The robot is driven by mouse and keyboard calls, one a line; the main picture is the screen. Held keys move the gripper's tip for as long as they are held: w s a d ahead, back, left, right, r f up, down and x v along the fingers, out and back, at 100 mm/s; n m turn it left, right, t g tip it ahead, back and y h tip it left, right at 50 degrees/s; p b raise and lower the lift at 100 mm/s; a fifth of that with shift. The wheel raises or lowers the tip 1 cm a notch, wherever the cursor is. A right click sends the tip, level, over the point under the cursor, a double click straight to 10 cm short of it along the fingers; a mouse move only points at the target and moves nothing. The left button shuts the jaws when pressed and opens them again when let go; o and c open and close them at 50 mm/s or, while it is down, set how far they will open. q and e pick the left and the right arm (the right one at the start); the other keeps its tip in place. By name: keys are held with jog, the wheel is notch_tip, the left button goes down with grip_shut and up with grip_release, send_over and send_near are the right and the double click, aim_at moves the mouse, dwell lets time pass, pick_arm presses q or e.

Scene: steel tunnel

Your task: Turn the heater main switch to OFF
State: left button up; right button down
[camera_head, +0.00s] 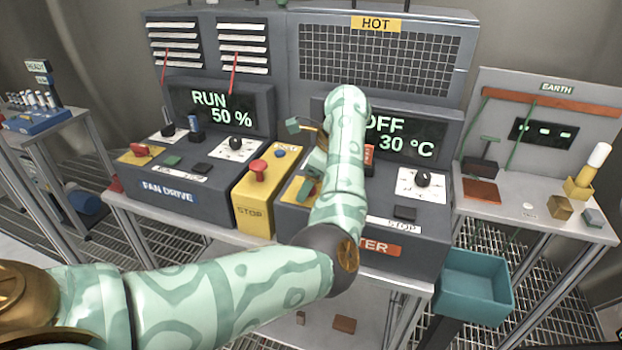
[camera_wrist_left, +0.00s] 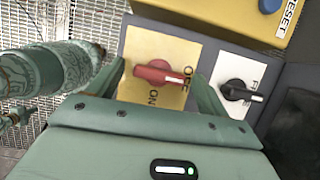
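The heater main switch is a red knob (camera_wrist_left: 160,73) on a yellow plate (camera_wrist_left: 160,45) marked OFF and ON in the left wrist view. Its white mark points right, close to the OFF lettering. My left gripper (camera_wrist_left: 164,82) is open, with one finger on each side of the knob; I cannot tell whether they touch it. In the head view my left arm reaches over the heater console (camera_head: 430,238) and hides most of the switch area. The heater display (camera_head: 408,138) reads OFF and 30 °C. My right gripper is not in view.
A black knob (camera_wrist_left: 240,91) on a white plate sits right of the switch. The yellow stop box (camera_head: 252,205) with a red button stands left of the heater console. The fan drive console (camera_head: 215,205) is further left. A teal bin (camera_head: 474,287) is at right.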

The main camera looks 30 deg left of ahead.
pick_arm(q)
jog(key=shift+r, duration=0.1)
jog(key=p+v, duration=0.3)
jog(key=v, duration=1.3)
jog(key=shift+d, duration=0.2)
jog(key=shift+w, duration=0.1)
